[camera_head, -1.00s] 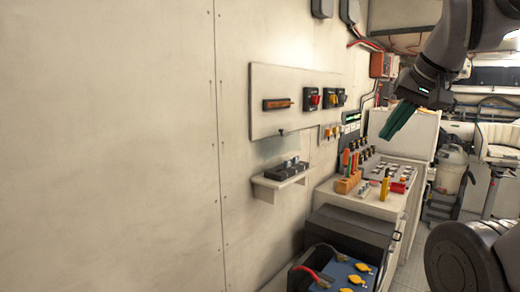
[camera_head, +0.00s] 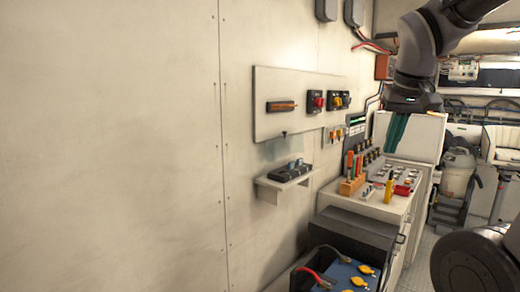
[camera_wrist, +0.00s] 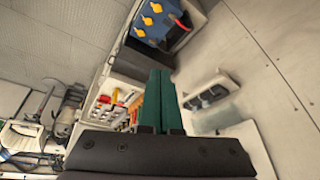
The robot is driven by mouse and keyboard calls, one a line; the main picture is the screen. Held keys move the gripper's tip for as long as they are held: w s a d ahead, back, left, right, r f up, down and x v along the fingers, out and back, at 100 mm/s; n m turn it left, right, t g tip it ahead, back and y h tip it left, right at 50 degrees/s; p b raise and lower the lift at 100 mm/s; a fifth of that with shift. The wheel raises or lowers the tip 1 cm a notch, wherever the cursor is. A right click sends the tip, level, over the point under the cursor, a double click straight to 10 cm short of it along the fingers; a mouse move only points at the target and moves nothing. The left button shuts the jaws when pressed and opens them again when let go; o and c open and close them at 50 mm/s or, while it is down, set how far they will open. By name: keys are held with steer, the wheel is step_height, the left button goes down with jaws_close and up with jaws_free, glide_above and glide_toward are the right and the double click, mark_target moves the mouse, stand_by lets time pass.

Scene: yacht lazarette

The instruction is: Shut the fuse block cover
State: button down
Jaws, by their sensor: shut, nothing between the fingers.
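The fuse block (camera_head: 291,171) is a dark block with grey tops on a small white wall shelf (camera_head: 268,187). A clear, pale panel, which looks like its cover (camera_head: 281,151), stands raised against the wall behind it. In the wrist view the fuse block (camera_wrist: 212,95) is right of my fingers, and the pale cover (camera_wrist: 243,135) is below it. My gripper (camera_head: 392,150), with green fingers, is shut and empty. It points down to the right of the shelf, well apart from the cover. The wrist view shows the closed fingers (camera_wrist: 158,73) in the middle.
A white panel with switches (camera_head: 296,103) is on the wall above the shelf. A cabinet top (camera_head: 375,207) to the right carries tools and an orange block (camera_head: 350,186). A blue-topped box (camera_head: 345,275) with yellow parts stands below. The wall at left is bare.

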steer(key=w+a+f+n+t+h, duration=0.1)
steer(key=w+a+f+n+h, duration=0.3)
steer(key=w, duration=0.5)
steer(key=w+a+f+n+t+h, duration=0.1)
steer(key=w+a+n+h, duration=0.35)
steer(key=w, duration=0.45)
steer(key=w+a+f+n+t+y, duration=0.1)
steer(key=w+a+n+t, duration=0.15)
steer(key=a, duration=0.65)
steer(key=w+a+f+n+t+y, duration=0.1)
steer(key=a+f+n+t, duration=0.2)
steer(key=a, duration=0.5)
steer(key=w+a+n+t+y, duration=0.1)
steer(key=w+a+n+t, duration=0.15)
steer(key=a+t, duration=0.45)
steer(key=w+d+g, duration=0.1)
steer(key=w+g, duration=0.1)
steer(key=w, duration=0.7)
steer(key=shift+d+f+n, duration=0.25)
steer(key=shift+f+n, duration=0.05)
steer(key=shift+n, duration=0.05)
